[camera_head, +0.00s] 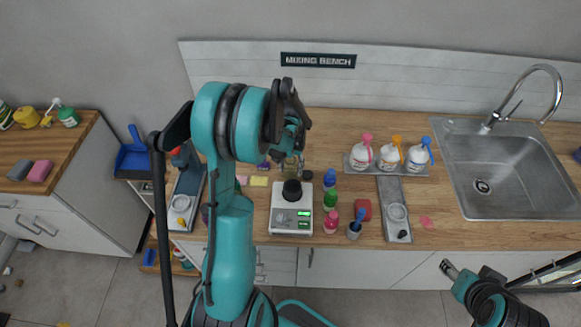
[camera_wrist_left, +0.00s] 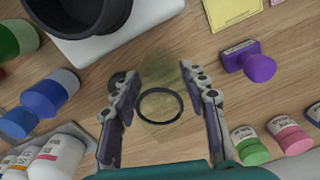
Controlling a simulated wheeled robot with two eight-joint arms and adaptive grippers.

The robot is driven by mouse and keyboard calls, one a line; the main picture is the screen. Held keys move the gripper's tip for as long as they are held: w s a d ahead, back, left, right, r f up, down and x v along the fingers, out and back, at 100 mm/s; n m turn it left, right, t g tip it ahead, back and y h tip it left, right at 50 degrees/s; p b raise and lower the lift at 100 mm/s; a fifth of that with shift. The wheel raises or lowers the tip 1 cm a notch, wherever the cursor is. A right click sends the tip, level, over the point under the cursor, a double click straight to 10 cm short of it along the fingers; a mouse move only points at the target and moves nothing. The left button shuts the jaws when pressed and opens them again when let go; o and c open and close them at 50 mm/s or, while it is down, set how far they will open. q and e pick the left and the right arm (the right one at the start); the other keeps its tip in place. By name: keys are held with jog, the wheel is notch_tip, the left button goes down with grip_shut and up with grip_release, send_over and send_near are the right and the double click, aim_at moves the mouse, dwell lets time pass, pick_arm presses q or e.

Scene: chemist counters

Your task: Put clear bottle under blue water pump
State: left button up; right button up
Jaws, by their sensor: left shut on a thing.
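The clear bottle (camera_wrist_left: 176,80) shows in the left wrist view as a faint yellowish see-through body with a dark ring. It is between the fingers of my left gripper (camera_wrist_left: 163,92), which is shut on it. In the head view my left gripper (camera_head: 292,150) is above the wooden counter, behind the white scale; the bottle is mostly hidden there. The blue water pump (camera_head: 418,155) is a white bottle with a blue top, rightmost of three on a grey tray, well right of my left gripper. My right gripper (camera_head: 450,268) is at the lower right, away from the counter objects; its jaws are unclear.
The white scale (camera_head: 291,207) carries a dark cup (camera_head: 292,191). Blue and green bottles (camera_head: 330,190) stand right of it, between my left gripper and the pump tray (camera_head: 402,171). A pink bottle (camera_head: 331,221) stands in front. The sink (camera_head: 510,170) is far right.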

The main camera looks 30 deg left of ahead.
pick_arm(q)
jog(key=shift+f, duration=0.2)
jog(key=o, duration=1)
jog(key=shift+c, duration=0.2)
jog(key=shift+r, duration=0.1)
